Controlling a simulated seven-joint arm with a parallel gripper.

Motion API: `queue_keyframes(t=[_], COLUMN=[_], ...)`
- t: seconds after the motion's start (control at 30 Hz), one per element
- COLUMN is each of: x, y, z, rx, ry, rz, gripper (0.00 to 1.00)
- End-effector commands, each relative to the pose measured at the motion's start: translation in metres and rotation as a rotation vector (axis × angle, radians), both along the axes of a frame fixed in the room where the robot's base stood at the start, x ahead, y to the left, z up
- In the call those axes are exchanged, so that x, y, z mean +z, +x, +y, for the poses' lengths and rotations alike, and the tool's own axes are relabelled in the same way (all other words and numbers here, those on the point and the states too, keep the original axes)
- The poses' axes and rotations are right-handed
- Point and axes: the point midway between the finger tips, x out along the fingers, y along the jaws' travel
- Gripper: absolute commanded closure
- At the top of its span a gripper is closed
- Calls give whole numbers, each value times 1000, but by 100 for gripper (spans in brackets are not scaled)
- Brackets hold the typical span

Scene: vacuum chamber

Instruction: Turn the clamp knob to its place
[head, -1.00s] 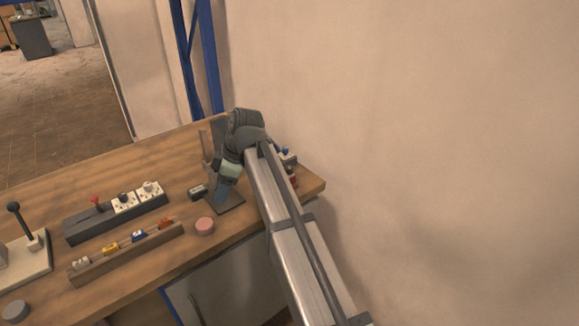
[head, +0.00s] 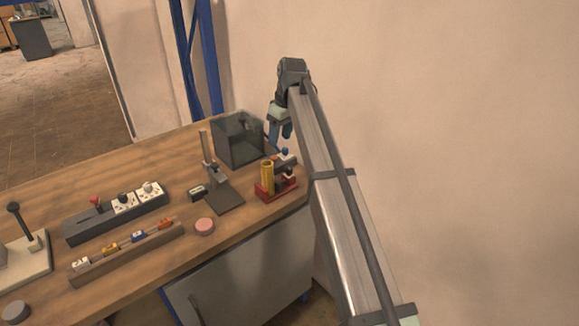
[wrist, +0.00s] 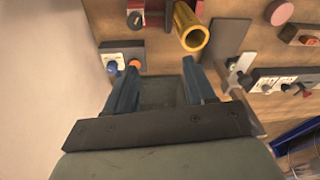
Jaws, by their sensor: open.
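My gripper (head: 280,131) is open and empty, above the back right end of the workbench. In the wrist view its two fingers (wrist: 160,66) stand apart with nothing between them. A red stand (head: 267,193) with an upright yellow tube (head: 267,175) and a dark part beside it stands below. The yellow tube shows in the wrist view (wrist: 190,30), beyond the fingertips. A small blue knob (head: 284,152) is just below the fingers; it shows on a pale plate at the left finger (wrist: 112,67), near an orange-red knob (wrist: 135,64). I cannot tell which part is the clamp knob.
A dark open box (head: 238,140) stands behind, left of my gripper. A post on a dark plate (head: 226,198) and a pink disc (head: 204,227) lie further left. A dark bar with switches (head: 115,215) and a wooden rack (head: 125,255) are beyond. A wall is right.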

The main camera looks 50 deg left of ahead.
Motion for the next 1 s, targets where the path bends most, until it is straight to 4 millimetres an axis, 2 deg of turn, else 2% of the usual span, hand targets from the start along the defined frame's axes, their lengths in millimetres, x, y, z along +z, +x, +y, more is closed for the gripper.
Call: queue_keyframes(t=[0.1, 0.3, 0.7, 0.9, 1.0], x=[4, 6, 6, 6, 6], y=[12, 24, 33, 32, 32], z=[7, 8, -2, -4, -4], rx=[-211, -594, -1350, -1630, -1715], ry=[-48, -114, -185, -196, -197], rz=[5, 14, 36, 63, 72], gripper=[46, 46, 46, 46, 46])
